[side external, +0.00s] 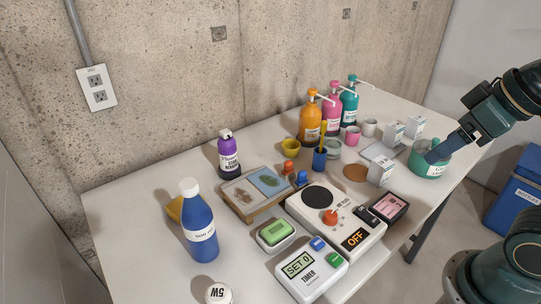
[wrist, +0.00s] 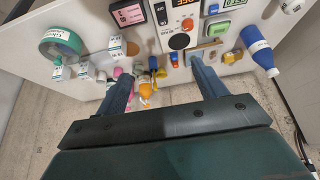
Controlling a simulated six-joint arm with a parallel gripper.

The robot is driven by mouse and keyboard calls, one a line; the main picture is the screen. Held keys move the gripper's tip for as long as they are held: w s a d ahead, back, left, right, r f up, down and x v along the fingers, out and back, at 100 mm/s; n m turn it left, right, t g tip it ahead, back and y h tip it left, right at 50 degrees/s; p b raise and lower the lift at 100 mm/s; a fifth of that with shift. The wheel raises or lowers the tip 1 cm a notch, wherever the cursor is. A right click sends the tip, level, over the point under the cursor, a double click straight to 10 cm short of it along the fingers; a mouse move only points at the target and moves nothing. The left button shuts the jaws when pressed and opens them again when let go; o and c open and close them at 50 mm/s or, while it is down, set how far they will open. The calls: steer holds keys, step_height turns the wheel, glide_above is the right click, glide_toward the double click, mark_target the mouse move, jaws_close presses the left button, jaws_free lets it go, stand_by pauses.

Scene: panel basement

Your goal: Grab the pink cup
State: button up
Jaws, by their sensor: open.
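The pink cup (side external: 352,136) stands upright on the white table in the side view, in front of the pink and teal pump bottles. A white cup is just to its right. In the wrist view a patch of pink (wrist: 117,72) shows beside my left-hand finger, but I cannot tell whether it is the cup or the pink bottle. My gripper (side external: 438,152) is to the right of the cup in the side view, apart from it. In the wrist view my gripper (wrist: 162,70) has its fingers wide apart with nothing between them held.
A green tub (side external: 430,160) lies behind my fingers in the side view. Small white boxes (side external: 392,134) stand between it and the cup. Pump bottles (side external: 331,110) stand by the concrete wall. A blue pen holder (side external: 319,160) and yellow bowl (side external: 291,149) are left of the cup.

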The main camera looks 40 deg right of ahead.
steer(key=n+y, duration=0.1)
steer(key=n, duration=0.1)
glide_above(359, 134)
steer(key=s+d, duration=0.1)
steer(key=s, duration=0.2)
step_height(359, 134, down, 15)
steer(key=x, duration=0.7)
steer(key=shift+d+f, duration=0.1)
steer(key=shift+w+f, duration=0.3)
steer(key=shift+f, duration=0.25)
